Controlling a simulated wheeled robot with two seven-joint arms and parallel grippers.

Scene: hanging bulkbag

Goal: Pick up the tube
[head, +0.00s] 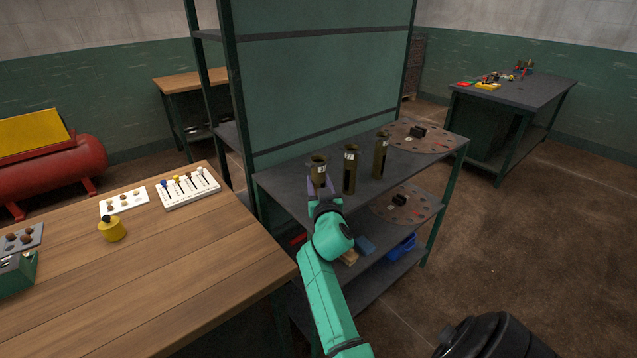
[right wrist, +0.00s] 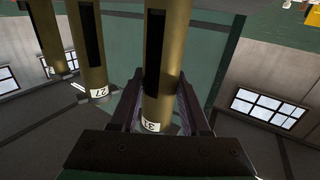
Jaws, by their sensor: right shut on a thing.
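Three olive-brass tubes stand upright in a row on the grey top shelf of a metal rack. My right gripper (head: 324,190) is shut around the nearest, leftmost tube (head: 318,168), low on its body. In the right wrist view this tube (right wrist: 162,75) sits between the two fingers (right wrist: 160,105), with a dark slot and a white number label. The middle tube (head: 350,170) and the far tube (head: 380,156) stand to its right, apart from the gripper. The gripper hides the held tube's base, so I cannot tell whether it touches the shelf. My left gripper is out of view.
A round plate with a black handle (head: 418,136) lies right of the tubes; a similar one (head: 405,204) is on the shelf below. The rack's green back panel (head: 320,75) rises behind the tubes. A wooden table (head: 160,255) with small items stands at left.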

